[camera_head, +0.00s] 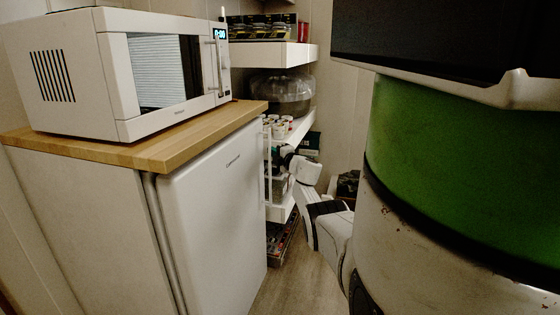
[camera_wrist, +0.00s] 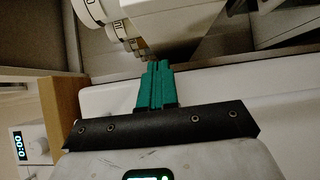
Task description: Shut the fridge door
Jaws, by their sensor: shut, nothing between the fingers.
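The white fridge door (camera_head: 212,220) faces right below the wooden counter top in the head view. A dark gap runs between its left edge and the fridge body (camera_head: 90,220). I cannot tell from this side how far the door stands open. My gripper's teal fingers (camera_wrist: 156,70) are shut together with nothing between them in the wrist view. A white surface that looks like the fridge door (camera_wrist: 225,92) lies close behind and right of them; contact is unclear. In the head view my arm reaches past the door's far edge, and the fingertips cannot be made out.
A white microwave (camera_head: 150,75) stands on the wooden counter top (camera_head: 190,137). White shelves (camera_head: 290,55) with jars, a glass bowl (camera_head: 282,92) and small cups stand behind. A dark crate (camera_head: 284,243) sits low by the shelves. The floor (camera_head: 305,285) before the door looks clear.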

